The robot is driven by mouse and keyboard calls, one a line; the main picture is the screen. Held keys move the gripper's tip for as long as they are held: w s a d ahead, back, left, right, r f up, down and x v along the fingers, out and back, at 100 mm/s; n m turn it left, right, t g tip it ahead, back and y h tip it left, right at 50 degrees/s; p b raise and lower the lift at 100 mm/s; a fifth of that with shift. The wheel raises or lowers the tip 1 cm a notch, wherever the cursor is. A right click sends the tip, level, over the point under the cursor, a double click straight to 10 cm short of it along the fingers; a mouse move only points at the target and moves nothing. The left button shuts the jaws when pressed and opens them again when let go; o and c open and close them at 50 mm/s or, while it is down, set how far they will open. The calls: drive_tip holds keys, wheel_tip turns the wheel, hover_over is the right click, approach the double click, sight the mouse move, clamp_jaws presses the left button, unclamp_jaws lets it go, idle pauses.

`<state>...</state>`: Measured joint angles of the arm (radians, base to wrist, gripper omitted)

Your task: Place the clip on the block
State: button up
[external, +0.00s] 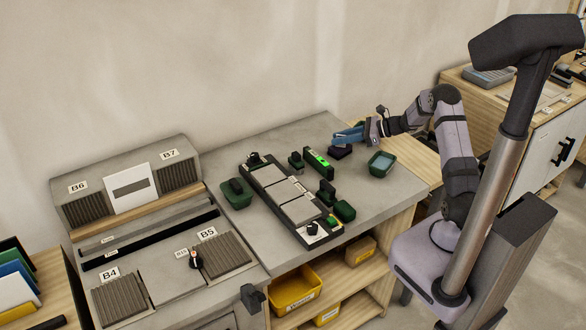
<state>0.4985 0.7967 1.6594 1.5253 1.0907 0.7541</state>
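My gripper (340,139) is at the back right of the grey worktop, pointing left, with blue finger-like parts at its end. It is just above a small dark block-like piece (341,153); I cannot tell whether they touch. Whether the fingers are apart or hold something is too small to see. I cannot pick out the clip for certain. Small dark pieces stand around a dark tray (263,181) with light tiles (299,208): one at the tray's back end (254,160), one beside it (296,161), and one at its right side (326,193).
A green-lit level (319,160) lies behind the tray. Dark green containers stand left (237,193) and right (344,211) of it. A grey ribbed station (127,196) fills the left side. Yellow bins (296,289) sit below.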

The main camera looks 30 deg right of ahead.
drive_tip(key=shift+r, duration=0.15)
drive_tip(key=shift+d, duration=0.1)
drive_tip(key=b+v, duration=0.2)
drive_tip(key=v, duration=1)
